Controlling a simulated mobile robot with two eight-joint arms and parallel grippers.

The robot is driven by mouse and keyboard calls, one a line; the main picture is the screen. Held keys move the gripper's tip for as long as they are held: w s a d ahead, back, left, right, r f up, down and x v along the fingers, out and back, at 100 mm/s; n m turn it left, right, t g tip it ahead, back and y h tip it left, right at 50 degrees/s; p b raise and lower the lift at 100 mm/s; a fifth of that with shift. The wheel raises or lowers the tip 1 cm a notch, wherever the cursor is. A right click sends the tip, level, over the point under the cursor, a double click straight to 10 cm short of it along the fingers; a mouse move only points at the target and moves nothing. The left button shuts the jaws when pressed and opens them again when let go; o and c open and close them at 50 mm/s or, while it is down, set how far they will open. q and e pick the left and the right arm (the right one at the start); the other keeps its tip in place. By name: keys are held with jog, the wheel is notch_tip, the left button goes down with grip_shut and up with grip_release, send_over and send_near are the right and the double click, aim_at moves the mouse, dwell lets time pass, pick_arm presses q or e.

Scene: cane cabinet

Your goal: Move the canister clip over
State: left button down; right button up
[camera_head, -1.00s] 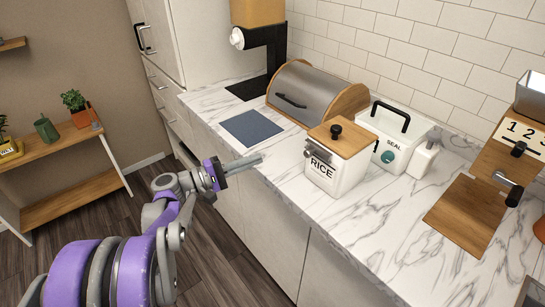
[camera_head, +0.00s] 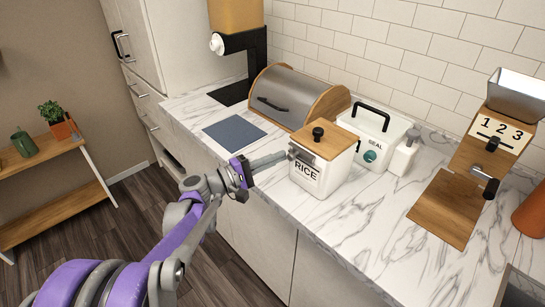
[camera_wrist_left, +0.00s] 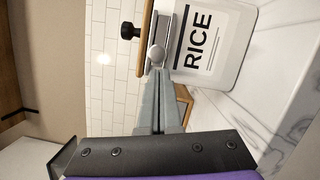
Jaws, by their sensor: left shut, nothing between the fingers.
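The canister is a white box labelled RICE (camera_head: 318,179) with a wooden lid (camera_head: 323,142) and a black knob, upright on the marble counter. Its metal clip (camera_head: 303,154) is on the front left, just below the lid. In the left wrist view the clip (camera_wrist_left: 158,50) shows as a metal piece with a rounded end beside the lid edge. My left gripper (camera_head: 284,156) is shut and empty, its fingertips right at the clip; in the wrist view the fingers (camera_wrist_left: 159,85) reach its rounded end. I cannot tell whether they touch. My right gripper is not in view.
A white SEAL box (camera_head: 376,140) with a black handle stands behind the canister, with a small white bottle (camera_head: 404,155) beside it. A bread box (camera_head: 290,95) and a blue-grey mat (camera_head: 234,134) lie further left. The counter front is clear.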

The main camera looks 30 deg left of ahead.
aim_at(304, 158)
pick_arm(q)
jog(key=d, duration=0.1)
jog(key=s+d, duration=0.1)
jog(key=d, duration=0.2)
jog(key=shift+s+p, duration=0.25)
jog(key=shift+p, duration=0.05)
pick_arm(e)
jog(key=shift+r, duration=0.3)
